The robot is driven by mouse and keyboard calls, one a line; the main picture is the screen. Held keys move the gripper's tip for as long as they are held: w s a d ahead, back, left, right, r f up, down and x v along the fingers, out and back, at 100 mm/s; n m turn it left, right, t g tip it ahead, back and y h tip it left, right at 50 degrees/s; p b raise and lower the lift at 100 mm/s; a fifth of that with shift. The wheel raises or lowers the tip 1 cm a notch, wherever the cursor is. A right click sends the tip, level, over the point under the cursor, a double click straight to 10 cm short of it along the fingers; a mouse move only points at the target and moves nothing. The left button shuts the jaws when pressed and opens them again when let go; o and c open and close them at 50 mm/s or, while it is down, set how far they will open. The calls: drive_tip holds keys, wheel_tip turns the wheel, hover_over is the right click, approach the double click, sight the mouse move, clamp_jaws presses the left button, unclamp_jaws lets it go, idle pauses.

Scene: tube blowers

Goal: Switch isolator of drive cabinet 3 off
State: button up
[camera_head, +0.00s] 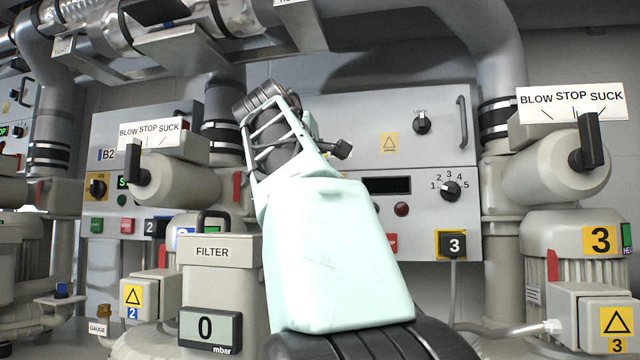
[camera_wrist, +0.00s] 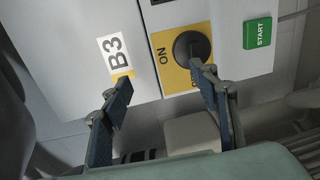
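The isolator of drive cabinet 3 is a black rotary knob (camera_wrist: 191,46) on a yellow plate (camera_wrist: 160,45) in the wrist view. The word ON is readable on the plate; the other marking is mostly covered by a finger. A B3 label (camera_wrist: 114,52) is left of it. My gripper (camera_wrist: 160,80) is open and empty in front of the plate. Its right fingertip overlaps the knob's lower edge; I cannot tell whether they touch. The left fingertip is below the B3 label. In the head view, my arm hides the isolator on the middle cabinet (camera_head: 440,105).
A green START button (camera_wrist: 258,33) is right of the knob. In the head view, the B2 cabinet's isolator (camera_head: 97,188) is at the left. Blow/suck valves (camera_head: 560,175) and the filter unit (camera_head: 212,252) flank my arm. Pipes (camera_head: 180,45) run overhead.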

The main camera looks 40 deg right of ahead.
drive_tip(key=b+v, duration=0.2)
drive_tip(key=v, duration=0.5)
drive_tip(key=shift+f, duration=0.75)
idle(0.5)
